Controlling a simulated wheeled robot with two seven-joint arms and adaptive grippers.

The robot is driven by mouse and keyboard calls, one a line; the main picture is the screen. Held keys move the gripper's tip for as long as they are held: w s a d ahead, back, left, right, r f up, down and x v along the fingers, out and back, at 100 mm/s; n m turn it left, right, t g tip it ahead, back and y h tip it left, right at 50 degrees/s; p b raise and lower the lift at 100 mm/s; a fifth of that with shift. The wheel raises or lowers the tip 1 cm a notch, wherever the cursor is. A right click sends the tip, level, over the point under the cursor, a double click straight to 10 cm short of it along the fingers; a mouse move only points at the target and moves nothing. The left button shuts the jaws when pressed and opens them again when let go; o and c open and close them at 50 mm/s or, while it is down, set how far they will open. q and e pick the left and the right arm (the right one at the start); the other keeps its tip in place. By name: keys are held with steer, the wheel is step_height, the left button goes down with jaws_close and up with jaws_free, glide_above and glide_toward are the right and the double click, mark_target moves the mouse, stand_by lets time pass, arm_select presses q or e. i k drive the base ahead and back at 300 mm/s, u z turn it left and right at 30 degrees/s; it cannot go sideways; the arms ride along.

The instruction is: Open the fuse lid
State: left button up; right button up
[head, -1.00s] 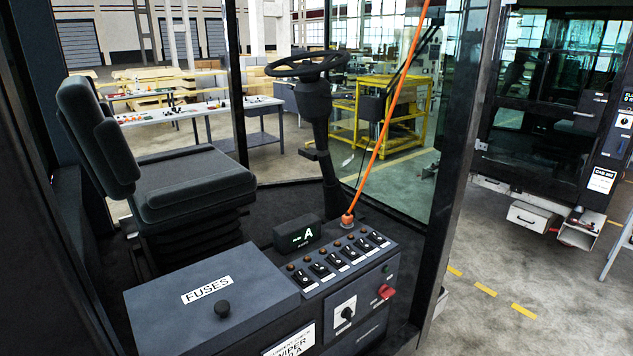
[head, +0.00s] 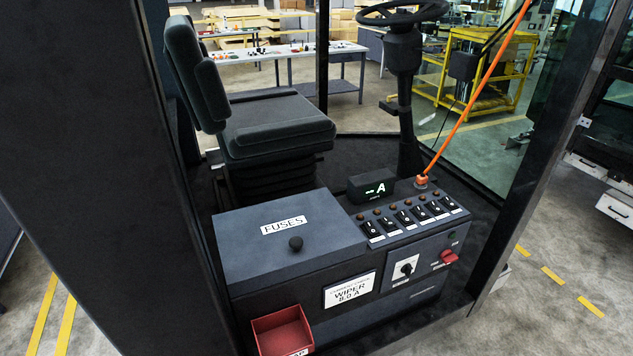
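The fuse lid (head: 268,252) is a flat dark grey panel on top of the console, left of the switches. It carries a white "FUSES" label (head: 284,226) and a round black knob (head: 296,243) near its front edge. The lid lies closed, so what is under it is hidden. Neither of my grippers shows in the head view.
A switch panel (head: 408,217) with a small display (head: 371,188) sits right of the lid. A red bin (head: 283,331) hangs on the console front, left of a "WIPER 5.0 A" card (head: 350,289). A seat (head: 275,125), steering wheel (head: 402,13) and orange cable (head: 476,93) stand behind. Dark cab posts flank the opening.

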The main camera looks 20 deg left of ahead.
mark_target(271, 243)
steer(key=u, duration=1.45)
steer(key=k, duration=0.5)
steer(key=z, duration=0.25)
